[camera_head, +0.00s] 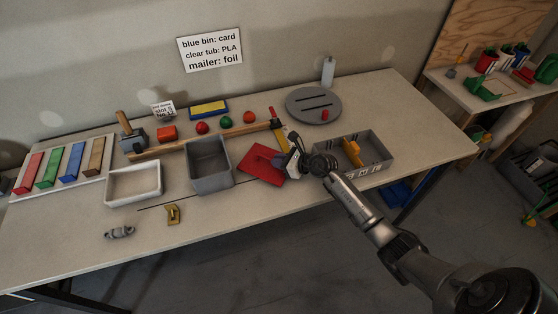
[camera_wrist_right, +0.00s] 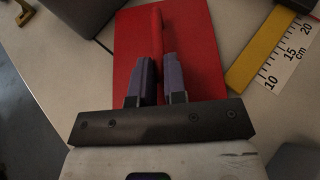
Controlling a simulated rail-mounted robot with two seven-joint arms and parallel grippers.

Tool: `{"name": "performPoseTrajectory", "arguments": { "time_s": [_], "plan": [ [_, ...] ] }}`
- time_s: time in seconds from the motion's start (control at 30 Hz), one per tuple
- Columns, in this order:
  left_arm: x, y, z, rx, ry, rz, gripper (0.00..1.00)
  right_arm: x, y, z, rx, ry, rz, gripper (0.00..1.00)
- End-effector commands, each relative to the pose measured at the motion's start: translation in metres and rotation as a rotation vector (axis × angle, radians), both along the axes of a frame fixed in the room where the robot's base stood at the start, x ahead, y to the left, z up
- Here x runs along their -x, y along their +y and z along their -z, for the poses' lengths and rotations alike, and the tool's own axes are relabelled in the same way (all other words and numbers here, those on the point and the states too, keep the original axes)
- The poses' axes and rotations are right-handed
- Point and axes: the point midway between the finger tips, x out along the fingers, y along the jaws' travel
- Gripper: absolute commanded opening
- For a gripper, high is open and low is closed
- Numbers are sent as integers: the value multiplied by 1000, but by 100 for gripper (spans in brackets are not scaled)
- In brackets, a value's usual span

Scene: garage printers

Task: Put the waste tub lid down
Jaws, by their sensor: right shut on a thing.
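The red square lid (camera_head: 258,163) is at the middle of the table, just right of the open grey tub (camera_head: 208,182). My right gripper (camera_head: 291,163) is at the lid's right side. In the right wrist view the red lid (camera_wrist_right: 128,45) lies under the right gripper (camera_wrist_right: 158,70), whose two fingers are closed on its raised red handle. Whether the lid touches the table or hangs slightly above it, I cannot tell. My left gripper is not in view.
A yellow ruler (camera_wrist_right: 262,48) lies close beside the lid. A grey divided tray (camera_head: 375,164) is to the right, a white bin (camera_head: 122,199) to the left, and a grey round disc (camera_head: 302,101) behind. The table front by the yellow bracket (camera_head: 173,214) is mostly clear.

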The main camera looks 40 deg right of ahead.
Motion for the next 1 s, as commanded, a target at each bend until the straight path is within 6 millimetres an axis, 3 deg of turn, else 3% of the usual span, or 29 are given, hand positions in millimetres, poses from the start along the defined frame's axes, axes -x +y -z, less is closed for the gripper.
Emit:
{"name": "performPoseTrajectory", "arguments": {
  "time_s": [0.93, 0.97, 1.0],
  "plan": [
    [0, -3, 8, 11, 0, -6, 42, 0, 0, 11, 0, -1, 0, 0],
    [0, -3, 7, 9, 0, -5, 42, 0, 0, 10, 0, -1, 0, 14],
    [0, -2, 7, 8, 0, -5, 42, 0, 0, 10, 0, -1, 0, 18]
  ]
}}
